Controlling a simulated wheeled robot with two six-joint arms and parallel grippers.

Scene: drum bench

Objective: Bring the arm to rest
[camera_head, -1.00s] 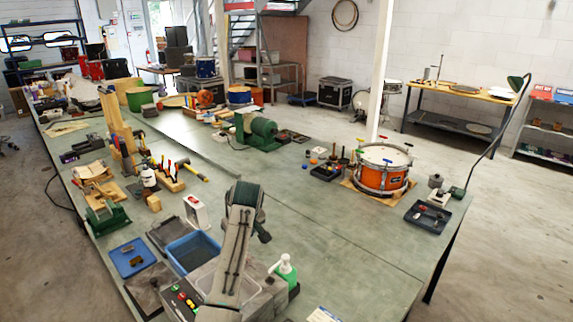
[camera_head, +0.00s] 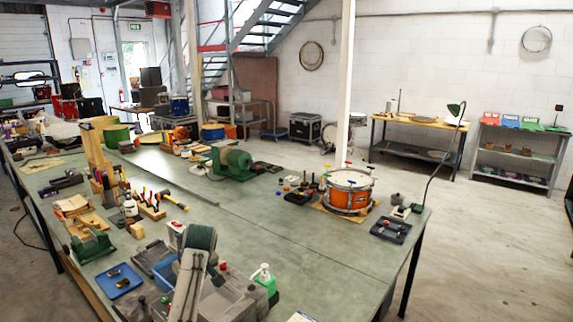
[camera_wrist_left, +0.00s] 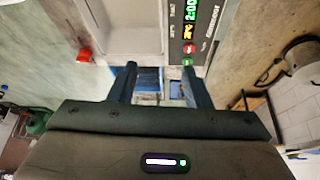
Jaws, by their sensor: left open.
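My left gripper (camera_wrist_left: 159,72) shows in the left wrist view with its two dark fingers apart. No held thing shows between the fingers; a small blue shape (camera_wrist_left: 155,88) lies beyond the gap. A dark panel with a lit display (camera_wrist_left: 192,25) and a red button stands just past the right fingertip. I cannot tell whether they touch.
The bench's middle right is mostly clear.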

